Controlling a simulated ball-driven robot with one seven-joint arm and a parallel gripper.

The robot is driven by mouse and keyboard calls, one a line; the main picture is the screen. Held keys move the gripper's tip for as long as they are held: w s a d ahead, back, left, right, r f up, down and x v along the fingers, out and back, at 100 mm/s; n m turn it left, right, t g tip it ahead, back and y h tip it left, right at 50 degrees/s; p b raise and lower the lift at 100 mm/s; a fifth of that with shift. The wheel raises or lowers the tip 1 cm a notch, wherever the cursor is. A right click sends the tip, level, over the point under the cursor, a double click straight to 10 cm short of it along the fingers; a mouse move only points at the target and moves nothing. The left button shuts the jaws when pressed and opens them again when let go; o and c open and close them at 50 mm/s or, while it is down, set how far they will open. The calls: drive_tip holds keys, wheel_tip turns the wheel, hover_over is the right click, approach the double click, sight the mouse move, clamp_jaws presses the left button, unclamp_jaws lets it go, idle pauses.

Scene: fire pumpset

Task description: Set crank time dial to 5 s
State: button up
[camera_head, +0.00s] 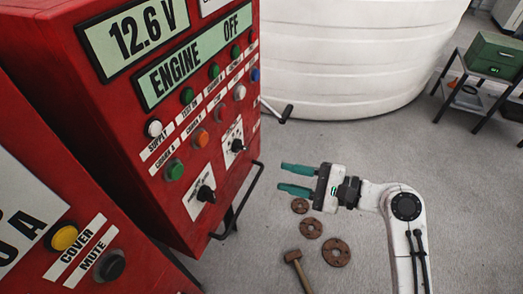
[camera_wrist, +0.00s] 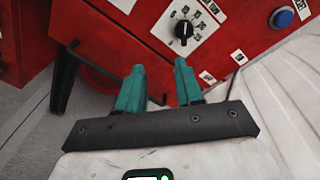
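Two black rotary dials sit low on the red control panel in the head view, a nearer one (camera_head: 206,193) and a farther one (camera_head: 237,146), each on a white plate. Their labels are too small to read, so I cannot tell which is the crank time dial. The wrist view shows one dial (camera_wrist: 184,30) with a ring of marks; its setting is not legible. My gripper (camera_head: 283,179), with green fingers, is open and empty, to the right of the panel and apart from it. In the wrist view the fingertips (camera_wrist: 158,68) appear below the dial.
The red cabinet (camera_head: 150,110) carries several buttons and lamps, and a black bar (camera_head: 238,203) juts out below the dials. A white tank (camera_head: 350,60) stands behind. A hammer (camera_head: 297,265) and rusty discs (camera_head: 336,252) lie on the floor.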

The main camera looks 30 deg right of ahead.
sight(245, 149)
drive_tip(key=w+a, duration=0.1)
drive_tip(key=w, duration=0.2)
drive_tip(key=w+a+r+m+t+p, duration=0.1)
drive_tip(key=w+a, duration=0.1)
drive_tip(key=w, duration=0.1)
drive_tip(key=w+a+r+m, duration=0.1)
drive_tip(key=w, duration=0.3)
drive_tip(key=shift+a+r+t+y, duration=0.1)
drive_tip(key=shift+a+t+y, duration=0.2)
drive_tip(key=shift+t, duration=0.1)
drive_tip(key=shift+s, duration=0.1)
drive_tip(key=shift+c, duration=0.2)
clamp_jaws()
